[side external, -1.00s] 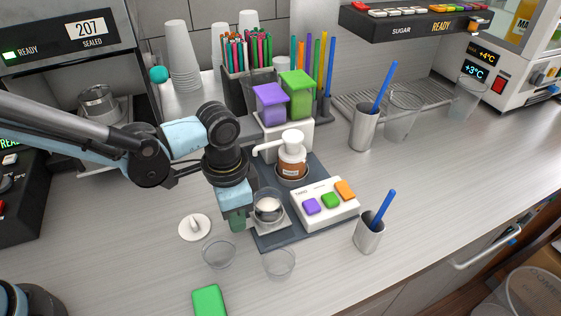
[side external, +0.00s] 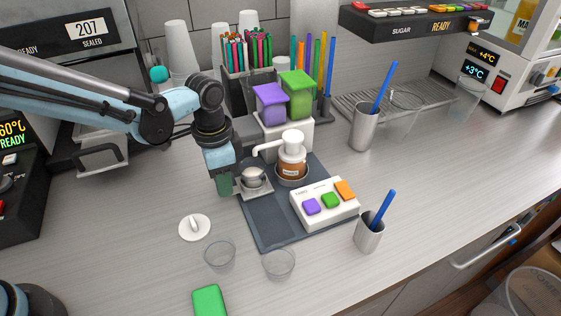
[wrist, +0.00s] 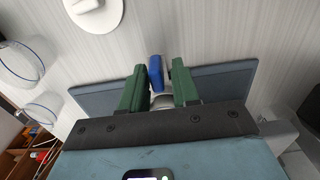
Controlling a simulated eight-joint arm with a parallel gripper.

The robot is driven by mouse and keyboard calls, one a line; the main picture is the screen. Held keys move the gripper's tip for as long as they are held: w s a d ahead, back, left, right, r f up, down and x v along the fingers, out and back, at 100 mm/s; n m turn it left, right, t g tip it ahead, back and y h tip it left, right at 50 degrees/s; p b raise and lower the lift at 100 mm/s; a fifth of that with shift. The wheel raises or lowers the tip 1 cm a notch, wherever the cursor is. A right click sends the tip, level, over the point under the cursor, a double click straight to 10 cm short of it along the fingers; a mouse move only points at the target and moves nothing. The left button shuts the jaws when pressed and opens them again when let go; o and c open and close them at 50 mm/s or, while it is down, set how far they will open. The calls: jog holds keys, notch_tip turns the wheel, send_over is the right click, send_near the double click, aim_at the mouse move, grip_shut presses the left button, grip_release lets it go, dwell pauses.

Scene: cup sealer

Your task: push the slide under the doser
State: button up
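The slide (side external: 253,190) is a small grey plate on the dark base (side external: 272,232), carrying a small clear cup (side external: 253,177) with pale contents. The doser (side external: 292,160), a brown jar with a white pump top, stands just right of it. Its spout reaches left, and the cup appears below the spout tip. My gripper (side external: 224,184) is low at the slide's left side, at or against its edge. In the wrist view my gripper's green fingers (wrist: 157,88) are apart, with a blue piece (wrist: 156,72) between them. Contact with the slide is hidden.
A white button box (side external: 325,203) sits on the base's right side. A white lid (side external: 194,228) and two clear cups (side external: 220,256) (side external: 280,264) lie in front. A metal cup with a blue straw (side external: 369,231) stands right. Purple and green containers (side external: 270,104) (side external: 297,95) stand behind.

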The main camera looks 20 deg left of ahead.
jog(key=shift+o, duration=0.5)
notch_tip(320, 180, up, 12)
dwell(0.4)
jog(key=s+d+m+t+y, duration=0.3)
jog(key=s+d+m, duration=0.1)
jog(key=m, duration=1.4)
jog(key=x, duration=1.1)
jog(key=shift+w+a+f, duration=0.15)
jog(key=shift+w+a, duration=0.1)
jog(key=shift+a, duration=0.05)
jog(key=shift+c, duration=0.3)
grip_shut()
